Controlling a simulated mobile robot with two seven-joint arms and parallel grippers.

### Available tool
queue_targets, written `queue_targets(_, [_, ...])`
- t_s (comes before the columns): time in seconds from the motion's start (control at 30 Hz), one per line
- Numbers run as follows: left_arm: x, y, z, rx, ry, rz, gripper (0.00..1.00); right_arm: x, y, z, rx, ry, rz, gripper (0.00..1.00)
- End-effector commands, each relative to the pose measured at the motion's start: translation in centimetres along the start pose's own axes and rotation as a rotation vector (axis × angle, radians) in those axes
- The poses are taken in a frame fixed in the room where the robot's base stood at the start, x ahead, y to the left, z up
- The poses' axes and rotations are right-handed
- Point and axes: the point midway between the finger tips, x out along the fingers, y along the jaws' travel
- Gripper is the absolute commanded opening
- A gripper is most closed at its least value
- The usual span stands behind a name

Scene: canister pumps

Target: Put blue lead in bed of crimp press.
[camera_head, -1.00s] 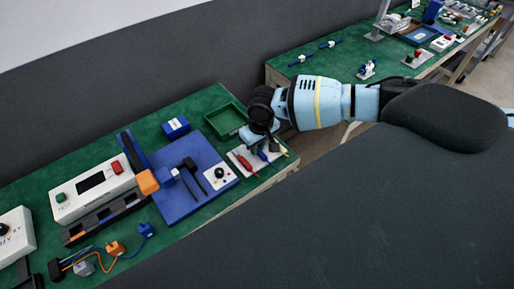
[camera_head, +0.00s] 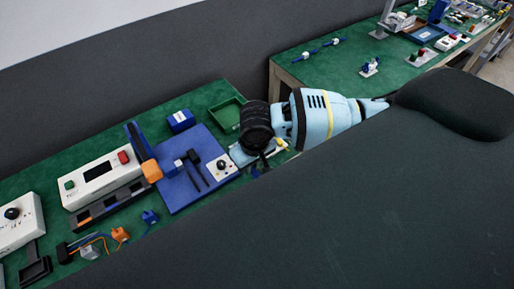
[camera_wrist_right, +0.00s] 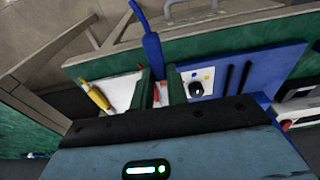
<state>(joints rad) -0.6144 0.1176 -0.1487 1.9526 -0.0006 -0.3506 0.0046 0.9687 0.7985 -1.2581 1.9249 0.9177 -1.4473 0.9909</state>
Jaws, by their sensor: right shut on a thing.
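My right gripper (camera_wrist_right: 159,85) is shut on a blue lead (camera_wrist_right: 152,48), a thick blue piece with a thinner end, which sticks up beyond the fingertips in the wrist view. In the head view my right gripper (camera_head: 260,163) is over the white tray at the right end of the near bench, and its fingers are mostly hidden by the wrist. A blue board (camera_head: 185,200) with black bars and an orange block (camera_head: 151,172) at its left looks like the crimp press. I cannot make out its bed clearly. My left gripper is not in view.
A panel with a black knob (camera_head: 221,165), a green bin (camera_head: 229,114) and a blue box (camera_head: 181,121) are close. A blue plug (camera_head: 150,217) lies front left.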

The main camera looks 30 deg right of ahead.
Motion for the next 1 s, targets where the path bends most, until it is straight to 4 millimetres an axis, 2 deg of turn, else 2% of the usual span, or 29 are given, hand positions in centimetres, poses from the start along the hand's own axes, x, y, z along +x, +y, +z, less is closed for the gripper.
queue_targets(0.1, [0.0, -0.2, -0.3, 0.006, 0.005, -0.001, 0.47, -0.3, -1.3, 1.2, -0.002, 0.000, -0.001, 0.00])
queue_targets(0.23, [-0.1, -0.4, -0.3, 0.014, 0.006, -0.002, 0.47, -0.5, -2.0, 2.0, -0.001, 0.000, 0.000, 0.00])
queue_targets(0.47, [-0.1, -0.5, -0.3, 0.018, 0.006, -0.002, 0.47, -0.6, -2.4, 2.3, 0.001, 0.000, 0.000, 0.00])
queue_targets(0.57, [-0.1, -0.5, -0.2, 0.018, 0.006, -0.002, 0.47, -1.4, -2.2, 1.9, 0.008, 0.002, 0.001, 0.00])
queue_targets(0.67, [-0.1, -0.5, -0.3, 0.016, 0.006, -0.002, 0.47, -3.9, -1.8, 1.1, 0.028, 0.005, 0.000, 0.00])
queue_targets(0.9, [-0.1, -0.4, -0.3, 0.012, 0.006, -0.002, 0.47, -11.3, -0.6, -0.3, 0.070, 0.003, 0.005, 0.00])
queue_targets(1.0, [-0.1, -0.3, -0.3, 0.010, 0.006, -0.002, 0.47, -13.2, -0.3, -0.4, 0.075, 0.002, 0.009, 0.00])
